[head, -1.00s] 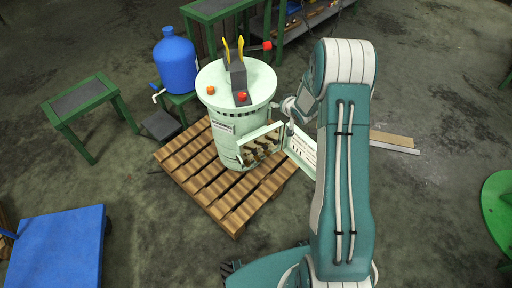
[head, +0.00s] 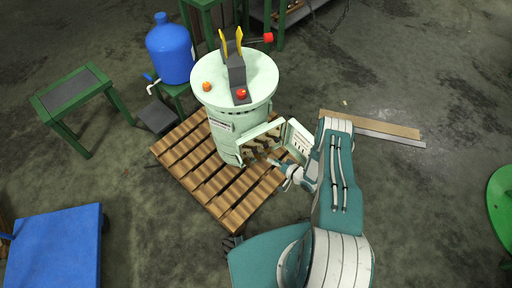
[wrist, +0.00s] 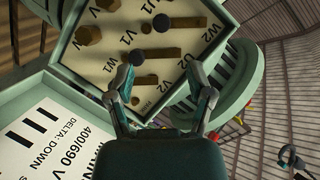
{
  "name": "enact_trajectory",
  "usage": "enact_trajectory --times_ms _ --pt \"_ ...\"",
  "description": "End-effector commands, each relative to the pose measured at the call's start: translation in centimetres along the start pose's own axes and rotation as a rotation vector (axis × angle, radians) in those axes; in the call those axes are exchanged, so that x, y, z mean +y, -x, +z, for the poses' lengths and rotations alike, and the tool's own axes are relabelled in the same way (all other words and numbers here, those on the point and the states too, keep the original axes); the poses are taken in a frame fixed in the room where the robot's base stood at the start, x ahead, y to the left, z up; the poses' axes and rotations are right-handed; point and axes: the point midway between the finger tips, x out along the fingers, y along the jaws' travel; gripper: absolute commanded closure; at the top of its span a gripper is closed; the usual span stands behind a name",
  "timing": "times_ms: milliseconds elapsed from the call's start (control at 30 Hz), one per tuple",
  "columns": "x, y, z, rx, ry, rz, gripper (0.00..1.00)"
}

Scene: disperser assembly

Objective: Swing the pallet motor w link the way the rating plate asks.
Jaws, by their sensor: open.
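The pale green pallet motor (head: 235,110) stands upright on a wooden pallet, its terminal box (head: 262,142) open at the front. In the wrist view the terminal board (wrist: 92,60) carries brown bars, brass-coloured nuts and dark round knobs, labelled V1, W1, W2, V2. The bar nearest the W1 mark, likely the w link (wrist: 160,53), lies sideways just beyond my fingertips. The rating plate (wrist: 45,140) on the box's door reads "DELTA: DOWN" and "400/690 V"; its other line is cut off. My gripper (wrist: 162,75) is open and empty before the board; it also shows in the head view (head: 287,177).
The open door (head: 298,140) stands right of the box, close to my gripper. The wooden pallet (head: 232,216) extends in front of the motor. A blue bottle (head: 170,52) on a green stand is at left. Planks (head: 385,126) lie on the floor at right.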

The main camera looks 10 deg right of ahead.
Motion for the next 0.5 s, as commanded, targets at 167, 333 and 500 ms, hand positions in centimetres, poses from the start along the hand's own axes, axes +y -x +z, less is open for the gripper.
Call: enact_trajectory --times_ms 167,333,500 --pt "0.0 -0.9 0.5 -0.001 -0.005 -0.009 0.32" --pt "-0.1 -3.7 0.5 -0.003 -0.002 -0.01 0.32" --pt "-0.1 -6.9 0.5 -0.003 -0.003 -0.009 0.32"
